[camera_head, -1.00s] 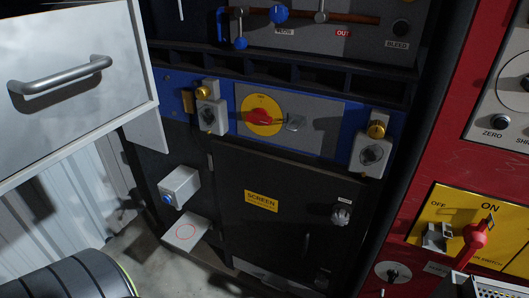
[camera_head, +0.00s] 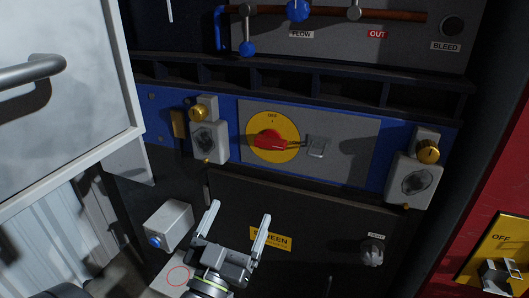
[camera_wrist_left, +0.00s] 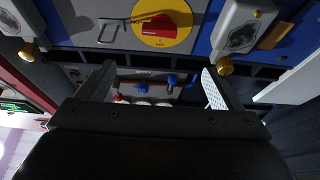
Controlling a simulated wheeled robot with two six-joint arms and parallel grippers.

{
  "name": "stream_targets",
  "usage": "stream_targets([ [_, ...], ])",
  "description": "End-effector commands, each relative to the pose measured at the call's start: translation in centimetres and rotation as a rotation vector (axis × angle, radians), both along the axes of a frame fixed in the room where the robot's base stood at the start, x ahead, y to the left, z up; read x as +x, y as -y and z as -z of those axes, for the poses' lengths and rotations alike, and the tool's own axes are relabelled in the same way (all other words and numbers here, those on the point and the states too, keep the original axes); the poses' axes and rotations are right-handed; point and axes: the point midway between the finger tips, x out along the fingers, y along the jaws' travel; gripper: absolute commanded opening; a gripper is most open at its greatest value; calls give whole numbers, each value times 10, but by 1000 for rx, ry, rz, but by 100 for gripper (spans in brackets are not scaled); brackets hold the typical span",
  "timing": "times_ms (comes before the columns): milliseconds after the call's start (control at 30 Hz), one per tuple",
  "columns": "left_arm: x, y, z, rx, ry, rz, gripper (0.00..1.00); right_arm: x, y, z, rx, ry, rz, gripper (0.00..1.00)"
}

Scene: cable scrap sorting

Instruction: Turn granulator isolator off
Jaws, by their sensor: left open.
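The isolator is a red rotary handle (camera_head: 268,141) on a round yellow plate (camera_head: 289,153), mounted on the grey and blue panel. Its lever lies roughly sideways, toward a small grey hasp (camera_head: 319,146) on its right. The plate has a mark at its top that looks like OFF. The left wrist view shows the red handle (camera_wrist_left: 158,27) inverted, near the top edge, with a bent wire loop beside it. My left gripper (camera_head: 239,212) is open and empty, below the isolator and in front of the dark screen door, apart from the handle. My right gripper is not in view.
Grey boxes with brass knobs flank the isolator on the left (camera_head: 210,141) and right (camera_head: 413,182). A dark slotted ledge (camera_head: 290,80) runs above. A white drawer front (camera_head: 70,90) juts in at left. A red cabinet (camera_head: 500,215) stands at right.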

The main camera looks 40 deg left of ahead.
Motion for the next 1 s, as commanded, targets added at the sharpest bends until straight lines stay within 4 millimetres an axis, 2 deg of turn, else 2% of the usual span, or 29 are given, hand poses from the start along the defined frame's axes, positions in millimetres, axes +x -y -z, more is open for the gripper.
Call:
stream_targets([
  [167,13,-3,-6,3,7,3,87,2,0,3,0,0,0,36],
  [467,49,-11,-21,5,3,4,87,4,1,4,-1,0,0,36],
  [1000,136,-32,-60,4,0,2,87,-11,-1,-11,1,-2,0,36],
])
